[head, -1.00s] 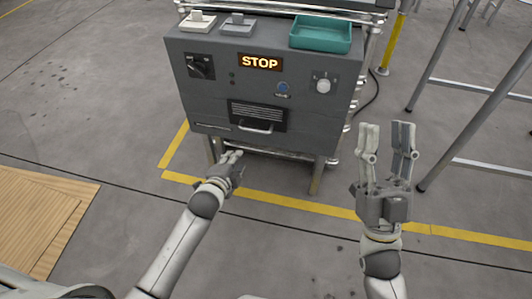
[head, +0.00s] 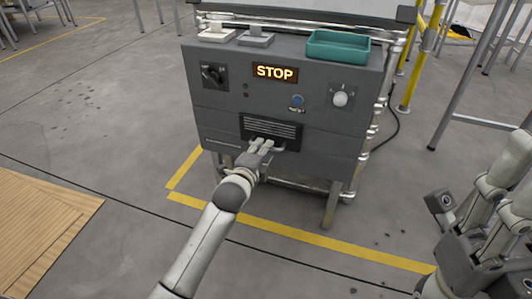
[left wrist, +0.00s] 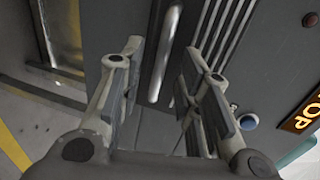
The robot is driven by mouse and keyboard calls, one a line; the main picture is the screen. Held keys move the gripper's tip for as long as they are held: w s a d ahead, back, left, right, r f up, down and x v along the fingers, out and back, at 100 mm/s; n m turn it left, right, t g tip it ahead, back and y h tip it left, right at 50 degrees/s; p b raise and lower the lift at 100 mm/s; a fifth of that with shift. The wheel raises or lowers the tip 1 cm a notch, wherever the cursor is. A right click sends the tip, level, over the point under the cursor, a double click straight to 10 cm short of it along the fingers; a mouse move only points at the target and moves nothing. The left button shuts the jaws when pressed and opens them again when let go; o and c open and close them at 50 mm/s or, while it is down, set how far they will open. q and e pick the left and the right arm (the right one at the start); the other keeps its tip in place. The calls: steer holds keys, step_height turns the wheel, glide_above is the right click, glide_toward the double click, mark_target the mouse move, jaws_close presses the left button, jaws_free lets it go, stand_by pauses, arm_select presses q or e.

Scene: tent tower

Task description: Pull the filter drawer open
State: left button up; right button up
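The filter drawer (head: 285,131) is a dark slatted panel low on the front of the grey machine and looks flush with it. Its light bar handle (head: 292,148) is mostly hidden behind my left gripper (head: 262,146) in the head view. In the left wrist view the handle (left wrist: 165,55) runs as a pale bar just ahead, between the fingertips of my open left gripper (left wrist: 160,62). I cannot tell whether the fingers touch it. My right gripper (head: 478,185) is open and empty at the right edge, away from the machine and partly cut off.
The machine (head: 222,120) carries a lit STOP sign (head: 275,72), a black rotary switch (head: 213,75), a blue button (head: 297,100) and a white knob (head: 340,99). A teal tray (head: 338,47) sits on top. Yellow floor tape (head: 300,234) runs in front.

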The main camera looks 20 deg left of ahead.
arm_select(q)
steer(key=shift+b+x, duration=0.55)
steer(key=shift+x, duration=1)
jaws_close()
